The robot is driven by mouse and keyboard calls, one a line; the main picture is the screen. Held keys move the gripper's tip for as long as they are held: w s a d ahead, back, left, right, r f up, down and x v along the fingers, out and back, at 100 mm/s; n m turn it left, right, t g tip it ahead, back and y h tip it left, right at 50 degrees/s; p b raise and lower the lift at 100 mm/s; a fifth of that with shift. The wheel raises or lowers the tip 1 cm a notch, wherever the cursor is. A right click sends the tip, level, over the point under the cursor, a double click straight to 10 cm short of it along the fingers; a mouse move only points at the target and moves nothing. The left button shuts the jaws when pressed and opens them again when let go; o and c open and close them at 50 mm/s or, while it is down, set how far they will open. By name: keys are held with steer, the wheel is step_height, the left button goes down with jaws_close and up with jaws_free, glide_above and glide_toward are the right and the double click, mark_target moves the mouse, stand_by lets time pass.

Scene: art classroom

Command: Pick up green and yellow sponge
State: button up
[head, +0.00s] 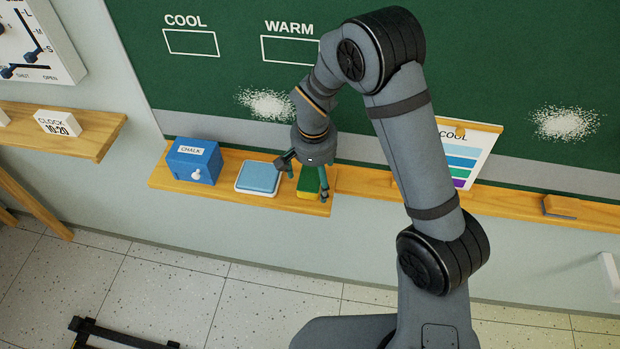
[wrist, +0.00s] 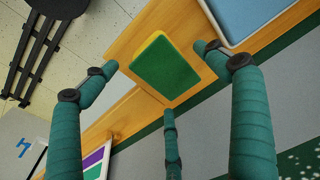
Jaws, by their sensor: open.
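The green and yellow sponge (head: 309,180) lies on the wooden ledge below the chalkboard, near the ledge's front right end. In the wrist view the sponge (wrist: 166,68) shows its green top and a yellow edge. My gripper (head: 307,184) is over the sponge, pointing down, with its fingers spread. In the wrist view my open gripper (wrist: 158,76) has three green fingers around the sponge's outline. No finger clearly touches it, and the height gap is hard to tell. Nothing is held.
A blue pad in a white tray (head: 240,189) lies just left of the sponge. A blue chalk box (head: 194,161) stands further left. A colour card (head: 474,150) and a wooden eraser (head: 560,207) are to the right. The chalkboard (head: 230,80) rises behind the ledge.

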steer(key=shift+w+f, duration=0.1)
steer(key=shift+f, duration=0.85)
steer(key=shift+f+b, duration=0.25)
steer(key=shift+b, duration=0.2)
steer(key=c, duration=1)
